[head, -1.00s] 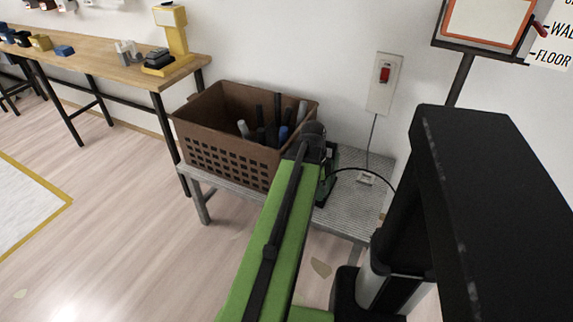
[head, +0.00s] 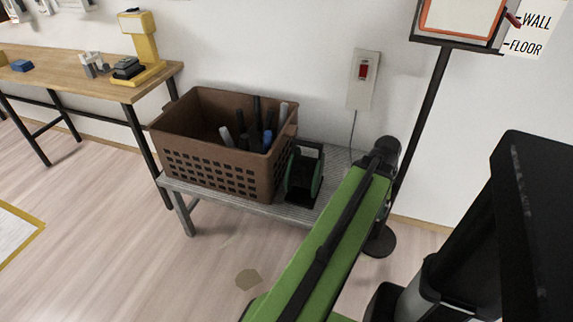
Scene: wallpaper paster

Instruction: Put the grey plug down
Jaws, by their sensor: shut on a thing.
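My green arm reaches up from the bottom middle in the head view. My gripper (head: 385,180) is at its far end, right of the grey bench (head: 335,172) as the picture shows it, and mostly hidden behind the dark wrist. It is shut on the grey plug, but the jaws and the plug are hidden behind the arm. I cannot tell how high the plug is or whether it touches anything. The bench's right end is also covered by the arm.
A brown crate (head: 205,165) with several rolls stands on the bench. A dark reel with green rims (head: 304,174) sits beside it. A red switch on a pale plate (head: 363,75) is on the wall, its cord running down. A sign post (head: 424,125) stands right. A workbench (head: 95,80) is left.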

